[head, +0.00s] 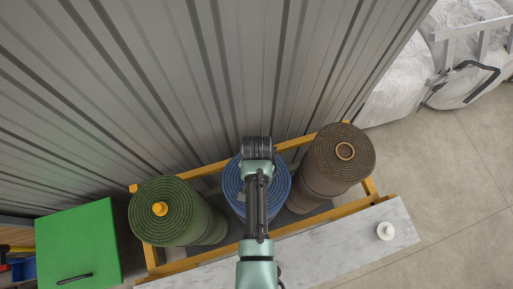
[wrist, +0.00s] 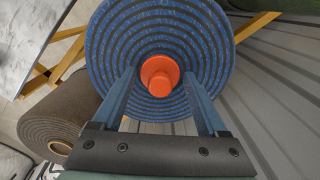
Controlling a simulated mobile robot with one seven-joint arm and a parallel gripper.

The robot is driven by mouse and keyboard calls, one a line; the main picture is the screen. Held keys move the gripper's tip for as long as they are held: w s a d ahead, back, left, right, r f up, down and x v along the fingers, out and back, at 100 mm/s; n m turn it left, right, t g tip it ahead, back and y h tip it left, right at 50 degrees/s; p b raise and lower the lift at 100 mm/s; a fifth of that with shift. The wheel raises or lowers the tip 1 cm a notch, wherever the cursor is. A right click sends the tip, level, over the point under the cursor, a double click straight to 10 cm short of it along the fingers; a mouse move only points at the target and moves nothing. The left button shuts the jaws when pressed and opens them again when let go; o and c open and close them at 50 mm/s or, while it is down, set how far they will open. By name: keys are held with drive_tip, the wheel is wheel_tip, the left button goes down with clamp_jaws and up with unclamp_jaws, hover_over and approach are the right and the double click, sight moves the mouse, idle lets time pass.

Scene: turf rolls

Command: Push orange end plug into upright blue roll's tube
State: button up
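The blue roll (head: 230,183) stands upright between the green and brown rolls in the head view, its middle hidden under my arm. In the wrist view its spiral end face (wrist: 215,50) fills the centre. The orange end plug (wrist: 160,76) sits at the middle of that face, over the tube, with its narrower knob toward the camera. The tube rim is hidden, so I cannot tell how deep the plug sits. My gripper (wrist: 160,78) is open, one finger on each side of the plug, with a visible gap on both sides.
A green roll (head: 150,218) with a yellow plug (head: 160,209) stands left. A brown roll (head: 325,165) with an open tube stands right. A yellow frame (head: 150,257) surrounds them. A pale slab (head: 340,240) bears a white round object (head: 385,231). A green box (head: 80,240) is far left; a corrugated wall (head: 200,80) is behind.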

drive_tip(key=shift+o, duration=1.3)
wheel_tip(320, 180, up, 13)
drive_tip(key=b, duration=0.2)
